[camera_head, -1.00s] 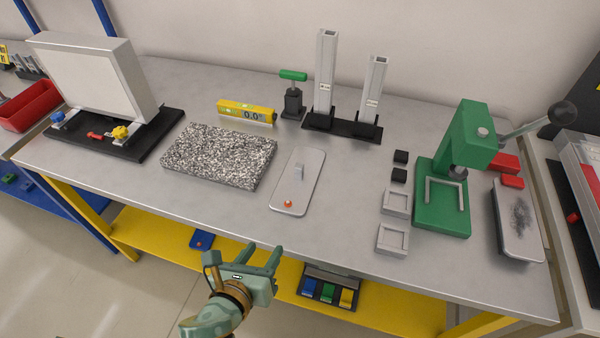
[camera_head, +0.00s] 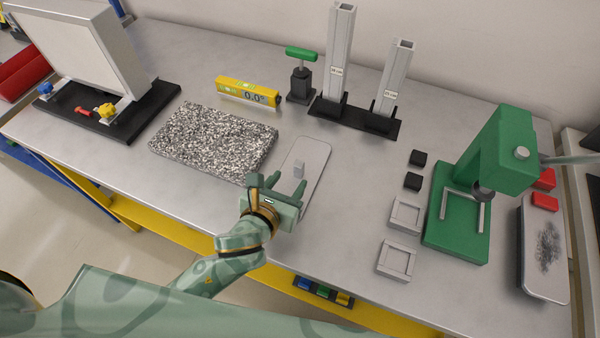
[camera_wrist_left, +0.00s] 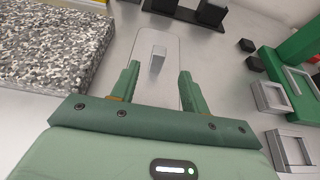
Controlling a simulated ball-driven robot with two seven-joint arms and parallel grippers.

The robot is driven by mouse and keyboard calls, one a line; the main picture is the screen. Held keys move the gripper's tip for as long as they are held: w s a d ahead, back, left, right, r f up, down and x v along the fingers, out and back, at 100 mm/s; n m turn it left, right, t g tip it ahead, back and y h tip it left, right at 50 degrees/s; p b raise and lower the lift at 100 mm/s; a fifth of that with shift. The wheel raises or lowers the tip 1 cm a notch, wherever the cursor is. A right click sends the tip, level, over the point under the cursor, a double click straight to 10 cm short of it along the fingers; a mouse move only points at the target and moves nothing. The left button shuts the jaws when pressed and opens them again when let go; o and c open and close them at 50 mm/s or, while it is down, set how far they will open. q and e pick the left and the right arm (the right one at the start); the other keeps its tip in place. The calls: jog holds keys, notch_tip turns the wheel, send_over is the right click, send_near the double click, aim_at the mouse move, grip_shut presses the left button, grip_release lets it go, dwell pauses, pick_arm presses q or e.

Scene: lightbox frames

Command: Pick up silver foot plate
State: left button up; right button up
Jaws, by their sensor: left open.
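The silver foot plate (camera_head: 315,158) lies flat on the grey table, a rounded plate with a small upright block (camera_head: 298,170) on it. It also shows in the left wrist view (camera_wrist_left: 172,42), its block (camera_wrist_left: 157,60) standing ahead of the fingers. My left gripper (camera_head: 288,184) is open and empty over the near part of the plate. In the left wrist view its two fingers (camera_wrist_left: 158,88) are apart, with the block beyond and between them. The gripper hides the plate's near end. I cannot tell whether the fingers touch the plate. My right gripper is not in view.
A speckled granite slab (camera_head: 214,140) lies close left of the plate. A yellow level (camera_head: 248,92), a green-handled tool (camera_head: 300,78) and two metal columns (camera_head: 338,55) stand behind. Small grey frames (camera_head: 397,259) and a green press (camera_head: 470,205) stand to the right.

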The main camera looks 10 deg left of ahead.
aim_at(301, 162)
pick_arm(q)
jog(key=x, duration=0.3)
jog(key=shift+w+d+f+b, duration=0.15)
jog(key=shift+w+f+b, duration=0.1)
jog(key=shift+w+b, duration=0.1)
jog(key=shift+w+f, duration=0.15)
jog(key=shift+w, duration=0.35)
jog(key=b+x, duration=0.2)
jog(key=x, duration=0.2)
jog(key=shift+w, duration=0.45)
grip_shut()
